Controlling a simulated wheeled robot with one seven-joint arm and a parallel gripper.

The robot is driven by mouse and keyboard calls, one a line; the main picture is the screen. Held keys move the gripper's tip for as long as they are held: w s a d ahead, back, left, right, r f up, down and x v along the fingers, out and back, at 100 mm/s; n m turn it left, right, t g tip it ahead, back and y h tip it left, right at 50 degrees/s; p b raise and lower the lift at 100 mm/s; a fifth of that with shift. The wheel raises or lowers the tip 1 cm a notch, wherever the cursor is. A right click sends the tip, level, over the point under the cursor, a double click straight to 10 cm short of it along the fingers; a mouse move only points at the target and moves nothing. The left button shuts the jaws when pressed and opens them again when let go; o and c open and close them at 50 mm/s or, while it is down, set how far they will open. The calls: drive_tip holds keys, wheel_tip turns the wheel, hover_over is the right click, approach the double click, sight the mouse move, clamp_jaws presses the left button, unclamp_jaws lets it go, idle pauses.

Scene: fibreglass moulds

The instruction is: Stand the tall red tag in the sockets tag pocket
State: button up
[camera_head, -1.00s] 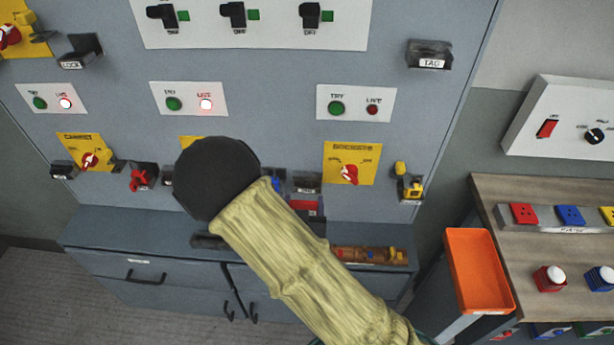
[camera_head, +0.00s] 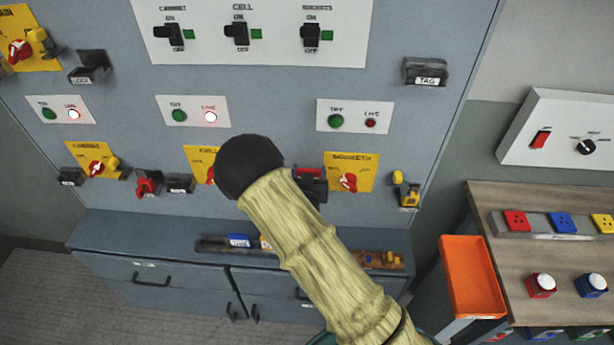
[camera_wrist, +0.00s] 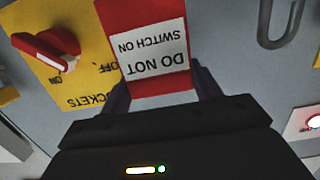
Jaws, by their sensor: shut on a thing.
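The red tag (camera_wrist: 158,50) reads "DO NOT SWITCH ON", upside down in the wrist view. My gripper (camera_wrist: 163,92) is shut on its near end, a dark finger on each side. In the head view my gripper (camera_head: 314,186) holds the tag (camera_head: 309,171) in front of the panel, just left of the yellow sockets plate (camera_head: 343,184). That plate shows upside down in the wrist view (camera_wrist: 92,84), with its red rotary switch (camera_wrist: 48,50). The sockets tag pocket is not clearly visible; my gripper and arm cover the area left of the plate.
A yellow padlock (camera_head: 400,178) hangs right of the sockets plate. Small grey pockets (camera_head: 180,184) sit beside the other plates. A ledge tray below holds a blue tag (camera_head: 239,240) and brown items (camera_head: 380,259). An orange bin (camera_head: 472,278) stands right. A grey loop (camera_wrist: 281,22) shows near the tag.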

drive_tip(key=shift+a, duration=0.2)
drive_tip(key=shift+w+r, duration=0.1)
drive_tip(key=shift+w, duration=0.15)
drive_tip(key=shift+w+f+p, duration=0.15)
drive_tip(key=shift+f+p, duration=0.1)
drive_tip(key=shift+p, duration=0.15)
wheel_tip(320, 180, down, 3)
drive_tip(key=shift+a+r+p, duration=0.1)
drive_tip(key=shift+r+p, duration=0.05)
drive_tip(key=shift+p, duration=0.5)
drive_tip(key=shift+w+f, duration=0.15)
drive_tip(key=shift+f, duration=0.1)
